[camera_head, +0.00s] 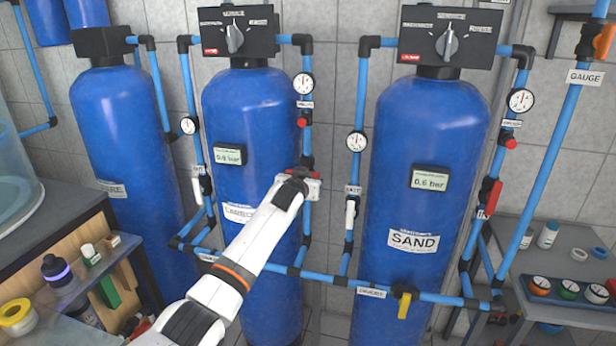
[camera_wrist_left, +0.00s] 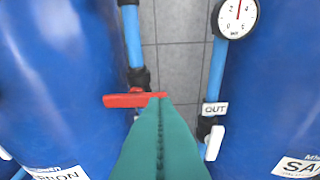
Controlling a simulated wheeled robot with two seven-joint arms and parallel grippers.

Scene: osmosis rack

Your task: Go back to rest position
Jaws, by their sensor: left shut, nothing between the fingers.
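My left arm reaches up from the bottom of the head view. Its gripper (camera_head: 305,184) is in front of the pipe at the right side of the middle blue tank. In the left wrist view the teal fingers (camera_wrist_left: 160,100) are pressed together with nothing between them. Their tips are right by a red valve handle (camera_wrist_left: 122,100), which lies crosswise on the blue pipe. I cannot tell whether they touch it. In the head view the handle is mostly hidden by the gripper. My right gripper is not in view.
The SAND tank (camera_head: 425,160) stands right of my arm and another blue tank (camera_head: 122,140) stands left. Blue pipes with gauges (camera_head: 303,83) run between them. A cluttered counter (camera_head: 75,210) is at lower left and a grey table (camera_head: 560,262) at right.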

